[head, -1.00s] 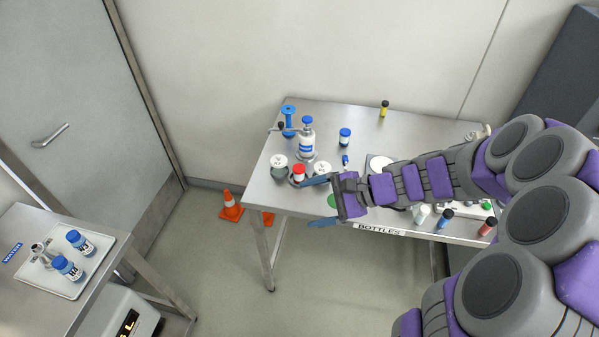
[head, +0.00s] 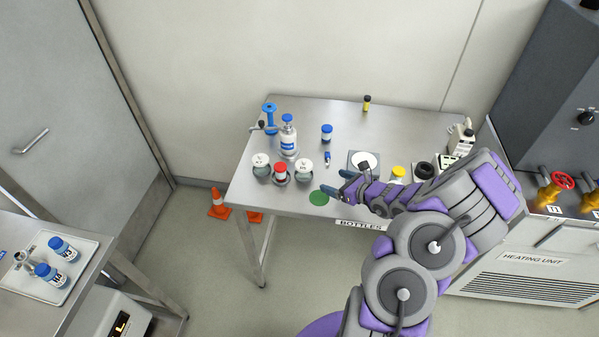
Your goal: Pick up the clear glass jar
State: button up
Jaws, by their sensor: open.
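Small jars stand near the front left of the steel table (head: 225,195). A jar with a white lid (head: 262,172) looks like glass, and a second white-lidded jar (head: 304,174) stands right of it. A red-capped jar (head: 281,176) is between them. At this size I cannot tell which of these is the clear glass jar. My gripper (head: 338,181) is open and empty, its blue fingers pointing left. It is to the right of the jars and apart from them, beside a green disc (head: 319,198). My arm hides part of the table's front right.
Behind the jars stand a blue-capped bottle (head: 288,145) and a blue spool-shaped stand (head: 269,117). A small blue-capped bottle (head: 326,134) and a white round plate (head: 366,159) are farther right. The heating unit (head: 540,258) is at the right. Orange cones (head: 218,204) stand on the floor.

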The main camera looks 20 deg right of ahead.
aim_at(309, 171)
jog(key=b+x, duration=0.1)
jog(key=x, duration=0.9)
jog(key=shift+w+f, duration=0.1)
jog(key=shift+w, duration=0.1)
jog(key=shift+a+r+b+x, duration=0.1)
jog(key=shift+r+b+x, duration=0.1)
jog(key=shift+x, duration=1.1)
jog(key=shift+a+r+b+x, duration=0.1)
jog(key=shift+a+b+x, duration=0.05)
jog(key=shift+x, duration=1.15)
jog(key=shift+w, duration=0.35)
jog(key=shift+c, duration=0.2)
grip_shut()
